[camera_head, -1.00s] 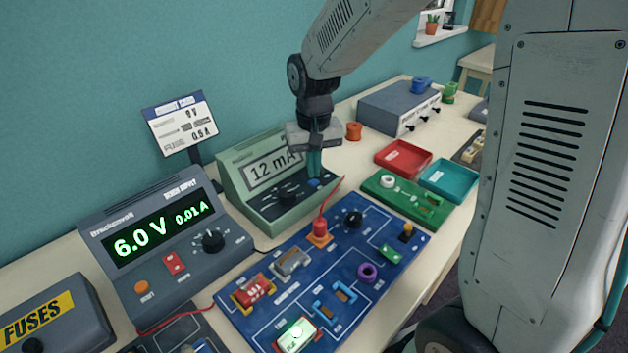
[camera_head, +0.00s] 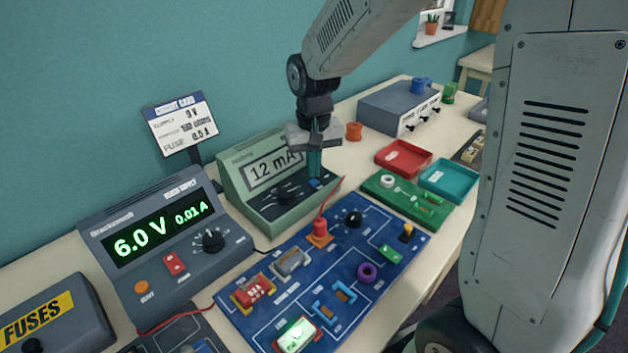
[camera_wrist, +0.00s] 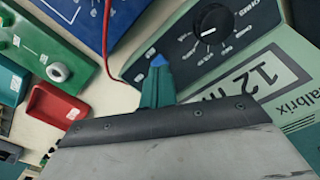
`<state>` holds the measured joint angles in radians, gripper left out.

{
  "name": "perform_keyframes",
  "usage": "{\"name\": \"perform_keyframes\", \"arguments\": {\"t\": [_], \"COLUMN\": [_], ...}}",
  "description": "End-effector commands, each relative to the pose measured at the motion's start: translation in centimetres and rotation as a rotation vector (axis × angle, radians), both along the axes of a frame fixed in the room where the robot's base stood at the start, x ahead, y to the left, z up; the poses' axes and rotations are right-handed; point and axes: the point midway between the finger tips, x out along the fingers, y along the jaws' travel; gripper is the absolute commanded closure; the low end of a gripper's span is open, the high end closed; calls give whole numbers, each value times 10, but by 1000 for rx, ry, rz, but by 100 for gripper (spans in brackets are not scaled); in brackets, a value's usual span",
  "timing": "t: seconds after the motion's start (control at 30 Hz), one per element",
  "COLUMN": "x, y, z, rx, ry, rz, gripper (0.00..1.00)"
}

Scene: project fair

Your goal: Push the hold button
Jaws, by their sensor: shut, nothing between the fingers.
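The green multimeter (camera_head: 233,182) stands at the back of the table, its display reading "12 mA", with a dark knob (camera_head: 285,196) on its front panel. A blue button (camera_head: 315,183) is on the right end of that panel, and its label cannot be read. My gripper (camera_head: 314,176) is shut and empty, pointing down at the blue button. In the wrist view, a bit of blue (camera_wrist: 158,60) shows right at the fingertips (camera_wrist: 157,68). Whether the tips touch the button or press it down I cannot tell.
A power supply (camera_head: 120,272) reading 6.0 V and 0.01 A stands left of the meter. A blue circuit board (camera_head: 335,270) with a red lead lies in front. A green board (camera_head: 385,187), red tray (camera_head: 404,143), teal tray (camera_head: 470,188) and orange spool (camera_head: 354,131) are to the right.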

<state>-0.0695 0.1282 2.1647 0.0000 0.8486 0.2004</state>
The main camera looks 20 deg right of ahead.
Motion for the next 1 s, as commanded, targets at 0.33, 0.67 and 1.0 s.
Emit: {"name": "perform_keyframes", "arguments": {"t": [0.33,0.67,1.0], "x": [0,0,0], "y": [0,0,0], "z": [-1,-5,-10], "rx": [0,0,0], "ry": [0,0,1], "rz": [0,0,0], "gripper": [100,100,100]}}
